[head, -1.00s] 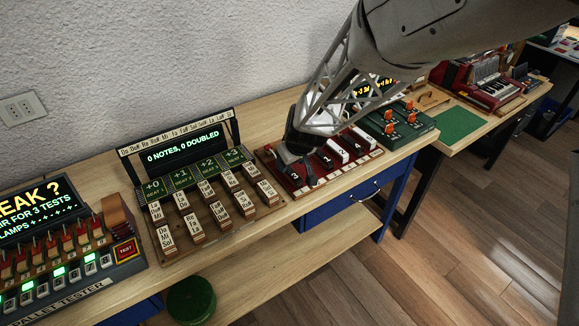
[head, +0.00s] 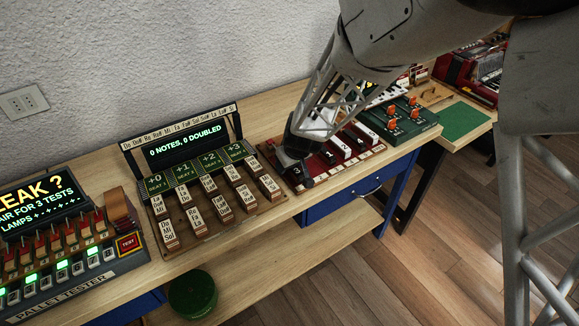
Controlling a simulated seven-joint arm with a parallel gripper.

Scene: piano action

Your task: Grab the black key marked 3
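A dark red key board (head: 375,157) lies on the bench in the head view, with black and white numbered keys along it. A black key (head: 307,181) sits at its front left end; a small 3 shows beside it, partly covered. My gripper (head: 291,160) points down over the left end of the board, right at or just above the key by the 3. Its fingers are dark and small, so I cannot tell whether they are open or touching the key.
A note rack (head: 225,222) with several wooden blocks and a lit display (head: 185,146) stands close on the left. A pallet tester (head: 85,265) is further left. A green board with orange knobs (head: 412,120) stands right of the key board. The bench's front edge is close.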

